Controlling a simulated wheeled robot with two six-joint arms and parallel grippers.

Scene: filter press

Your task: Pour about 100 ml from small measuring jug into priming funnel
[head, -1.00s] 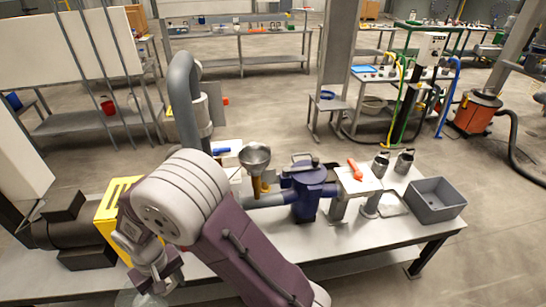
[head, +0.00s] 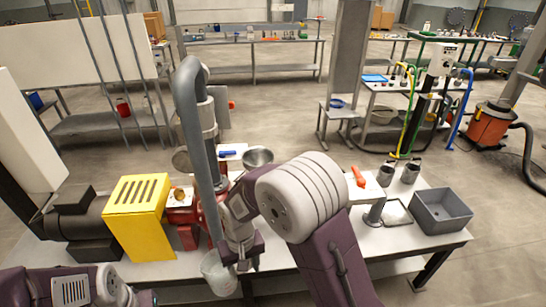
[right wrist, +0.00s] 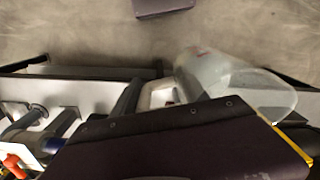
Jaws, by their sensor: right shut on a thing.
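The priming funnel (head: 258,157) is a grey metal cone behind the table's middle; my right arm hides its lower part. My right gripper (head: 236,262) is shut on the small measuring jug (head: 219,274), a translucent whitish cup, at the table's front edge. The jug is in front of and left of the funnel, well apart from it, and looks about upright. The jug also shows blurred in the right wrist view (right wrist: 240,85). I cannot make out the liquid level. My left gripper (head: 145,298) is at the bottom left edge, partly cut off; its jaws are unclear.
A tall grey pipe (head: 190,110) rises left of the funnel, close to my right arm. A yellow slotted guard (head: 138,215) stands on the left. An orange-handled item (head: 358,177), two metal cans (head: 386,174) and a grey bin (head: 441,210) are on the right.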

